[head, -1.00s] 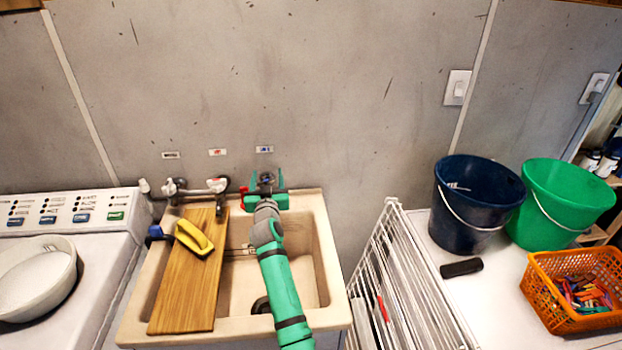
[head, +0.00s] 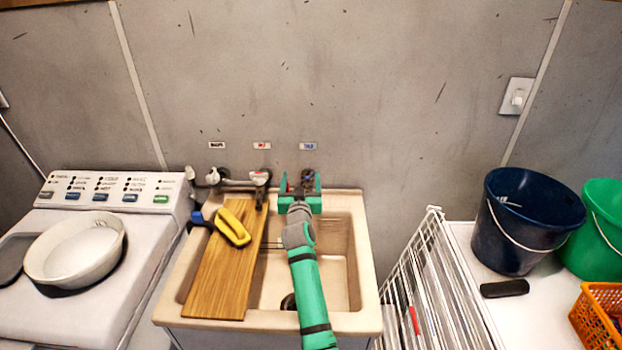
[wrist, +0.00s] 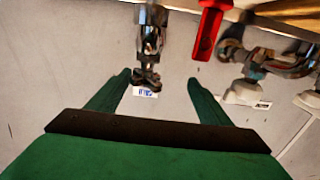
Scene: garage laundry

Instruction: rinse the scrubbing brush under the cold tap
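The brush appears to be the yellow piece with a dark centre (head: 232,228), lying on the wooden board (head: 215,285) across the left of the sink. A blue end (head: 197,218) shows beside it at the board's edge. The cold tap, under the blue-lettered label (head: 308,146), is mostly hidden by my gripper (head: 300,182) in the head view. In the wrist view my gripper (wrist: 158,84) is open, fingers apart with nothing clamped. The metal tap (wrist: 150,42) shows between and beyond the fingertips. I cannot tell whether they touch it, and no water is visible.
A second tap (head: 240,182) stands left, under the red label (head: 262,146). A red lever (wrist: 207,30) shows in the wrist view. A washer with a white basin (head: 75,250) is at left. A drying rack (head: 425,285) and dark bucket (head: 525,220) are right. The sink's right half is open.

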